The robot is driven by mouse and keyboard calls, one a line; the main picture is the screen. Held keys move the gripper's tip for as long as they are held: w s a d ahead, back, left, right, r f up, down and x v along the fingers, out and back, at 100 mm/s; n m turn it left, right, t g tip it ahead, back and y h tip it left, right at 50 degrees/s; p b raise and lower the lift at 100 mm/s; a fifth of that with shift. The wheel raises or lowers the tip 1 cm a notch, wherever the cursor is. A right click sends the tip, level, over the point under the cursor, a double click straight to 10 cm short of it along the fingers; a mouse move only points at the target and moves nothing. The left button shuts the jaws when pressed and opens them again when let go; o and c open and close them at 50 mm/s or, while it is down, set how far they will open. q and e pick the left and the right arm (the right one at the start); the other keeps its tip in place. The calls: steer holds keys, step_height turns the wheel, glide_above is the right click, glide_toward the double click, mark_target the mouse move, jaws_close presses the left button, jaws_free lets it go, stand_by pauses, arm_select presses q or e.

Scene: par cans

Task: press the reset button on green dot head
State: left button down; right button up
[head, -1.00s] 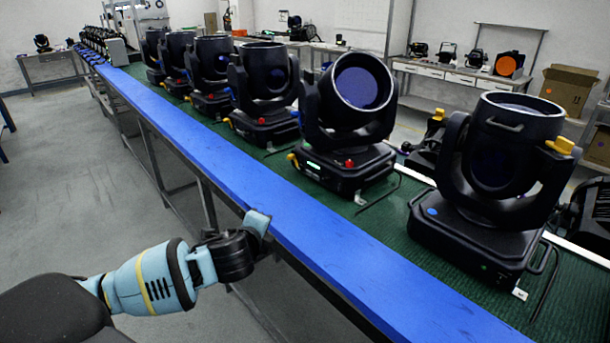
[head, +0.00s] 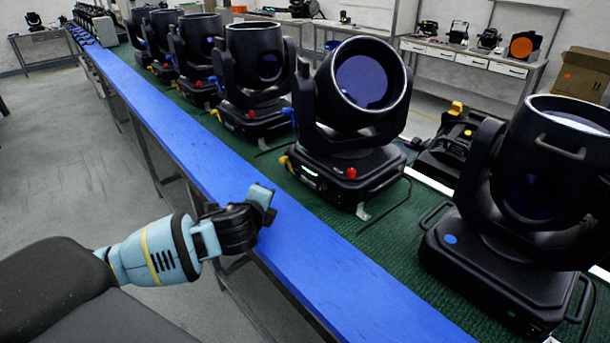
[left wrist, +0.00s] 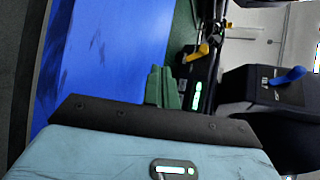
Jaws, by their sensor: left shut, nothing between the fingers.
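A black moving head (head: 361,110) with a big round lens stands on the green mat. Its base has a red button (head: 351,172) on top, a small green-lit display (head: 308,171) and a yellow lever (head: 286,163). A green-lit display (left wrist: 196,97) and a yellow lever (left wrist: 197,53) also show in the left wrist view. My right gripper is not in view.
A larger head (head: 530,200) with a blue dot (head: 450,238) on its base stands at the right. Several more heads line the table toward the back left. The blue edge strip (head: 330,265) is clear. A black cable (head: 385,213) lies on the green mat (head: 400,240).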

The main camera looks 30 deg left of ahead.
mark_target(294, 199)
arm_select(q)
steer(key=shift+s, duration=0.1)
steer(key=shift+d, duration=0.1)
steer(key=w+d, duration=0.1)
steer(key=w, duration=0.1)
steer(key=w+d, duration=0.1)
steer(key=w, duration=0.2)
steer(key=w+d, duration=0.1)
steer(key=w, duration=0.1)
steer(key=shift+w, duration=0.2)
steer(key=shift+w+d, duration=0.15)
steer(key=shift+w, duration=0.25)
steer(key=shift+w+r, duration=0.1)
steer(key=shift+w, duration=0.05)
stand_by(1.9)
steer(key=shift+w+d, duration=0.1)
steer(key=shift+w, duration=0.15)
